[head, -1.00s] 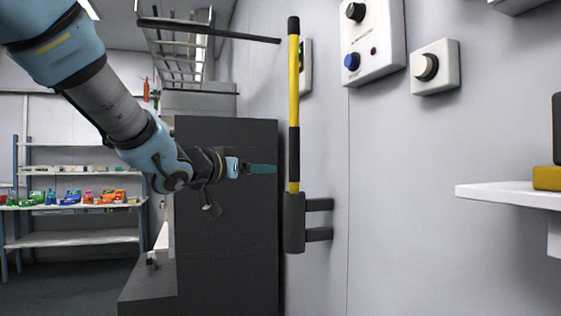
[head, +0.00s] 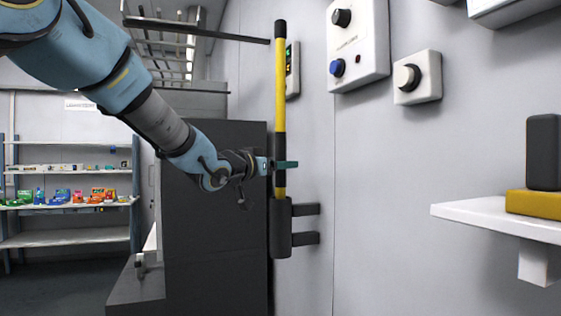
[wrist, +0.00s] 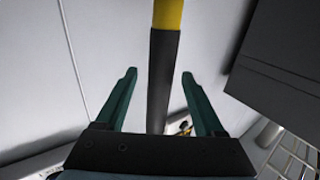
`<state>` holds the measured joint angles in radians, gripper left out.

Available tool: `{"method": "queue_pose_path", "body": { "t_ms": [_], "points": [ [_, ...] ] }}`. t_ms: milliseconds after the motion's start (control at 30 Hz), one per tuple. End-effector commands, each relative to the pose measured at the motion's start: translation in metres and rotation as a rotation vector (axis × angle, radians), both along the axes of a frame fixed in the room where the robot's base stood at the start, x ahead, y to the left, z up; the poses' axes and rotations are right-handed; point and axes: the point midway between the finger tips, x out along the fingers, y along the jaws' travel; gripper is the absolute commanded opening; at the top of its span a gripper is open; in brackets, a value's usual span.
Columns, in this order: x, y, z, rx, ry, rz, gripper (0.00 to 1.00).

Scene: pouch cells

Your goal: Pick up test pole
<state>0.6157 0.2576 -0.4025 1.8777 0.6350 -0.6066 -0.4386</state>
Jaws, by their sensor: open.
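The test pole (head: 280,80) is yellow with a black top and a black grip section. It stands upright with its lower end in a dark holder (head: 281,230) on the wall. My gripper (head: 285,165) is at the black grip section, just above the lower yellow part. In the wrist view the pole (wrist: 163,70) runs between the two green fingers of my open gripper (wrist: 160,85), with a gap on each side. The pole's lower end is hidden inside the holder.
A white shelf (head: 470,213) with a yellow block (head: 534,203) and a dark box (head: 543,150) juts out at right. Control boxes (head: 418,77) hang on the wall. A dark cabinet (head: 215,220) stands behind my arm. A dark bar (head: 200,31) reaches towards the pole's top.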

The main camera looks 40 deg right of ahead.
Motion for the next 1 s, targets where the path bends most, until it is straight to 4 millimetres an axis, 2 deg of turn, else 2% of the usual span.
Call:
{"method": "queue_pose_path", "body": {
  "t_ms": [100, 300, 900, 933, 1000],
  "points": [
    [0.0014, -0.0066, 0.0002, 0.0, 0.001, 0.0, 0.7],
    [0.0017, -0.0066, -0.0005, 0.0, 0.0, 0.001, 0.7],
    [0.0016, -0.0062, -0.0005, 0.001, 0.0, 0.001, 0.03],
    [0.0017, -0.0062, -0.0005, 0.001, 0.0, 0.001, 0.0],
    [0.0016, -0.0062, -0.0005, 0.001, 0.0, 0.001, 0.0]
  ]
}}
